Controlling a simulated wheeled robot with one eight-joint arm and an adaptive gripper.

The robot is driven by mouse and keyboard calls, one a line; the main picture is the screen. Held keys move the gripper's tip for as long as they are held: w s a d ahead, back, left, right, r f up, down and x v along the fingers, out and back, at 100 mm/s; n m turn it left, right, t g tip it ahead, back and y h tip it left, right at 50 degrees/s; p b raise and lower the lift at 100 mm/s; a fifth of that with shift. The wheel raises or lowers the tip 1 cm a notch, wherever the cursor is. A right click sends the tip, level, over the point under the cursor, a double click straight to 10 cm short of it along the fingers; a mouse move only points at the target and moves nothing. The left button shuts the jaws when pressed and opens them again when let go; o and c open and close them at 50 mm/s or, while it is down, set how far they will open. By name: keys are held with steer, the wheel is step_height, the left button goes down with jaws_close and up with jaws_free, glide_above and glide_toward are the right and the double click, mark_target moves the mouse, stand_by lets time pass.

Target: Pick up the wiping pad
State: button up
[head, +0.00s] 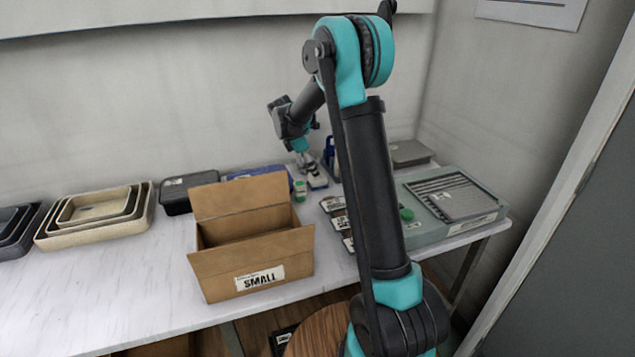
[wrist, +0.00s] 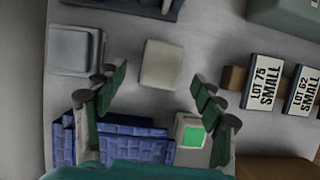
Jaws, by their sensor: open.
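A pale, rounded square block (wrist: 162,63), which looks like the wiping pad, lies on the table in the wrist view. My gripper (wrist: 157,82) is open, with its green-lined fingers spread to either side just below the pad in the picture. The fingers hold nothing, and I cannot tell their height above the table. In the head view my gripper (head: 304,160) hangs over the back of the table, behind the open carton. The pad cannot be made out clearly there.
Blue trays (wrist: 120,145) and a green-topped box (wrist: 190,131) lie close to my fingers. A grey square dish (wrist: 75,50) is left of the pad, labelled lot panels (wrist: 262,82) right. An open carton (head: 255,265) stands in front. The table's left front is clear.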

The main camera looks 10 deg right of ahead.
mark_target(318, 181)
steer(key=shift+x, duration=2.35)
steer(key=shift+s+d, duration=0.1)
steer(key=shift+d, duration=0.05)
steer(key=c, duration=1.3)
